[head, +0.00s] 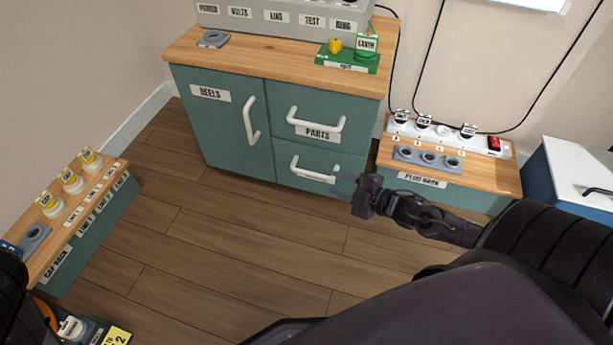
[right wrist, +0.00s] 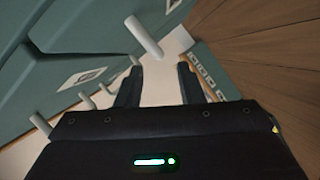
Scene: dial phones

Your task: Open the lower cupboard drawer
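The teal cupboard (head: 221,136) has a door on the left and two drawers on the right. The lower drawer (head: 345,162) looks closed, with a white bar handle (head: 312,172) across its front. The upper drawer (head: 285,102), labelled PARTS, is also closed. My right gripper (head: 338,188) is just right of and below the lower handle, its fingers towards it. In the right wrist view its fingers (right wrist: 158,76) are apart and empty, with a white handle bar (right wrist: 143,37) ahead of them, apparently the lower one. My left gripper is not in view.
A low plug bench (head: 480,180) stands right of the cupboard, near my right arm. A blue and white box (head: 570,175) is farther right. A cap rack (head: 95,225) stands at the left. The wooden floor (head: 225,235) before the cupboard is clear.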

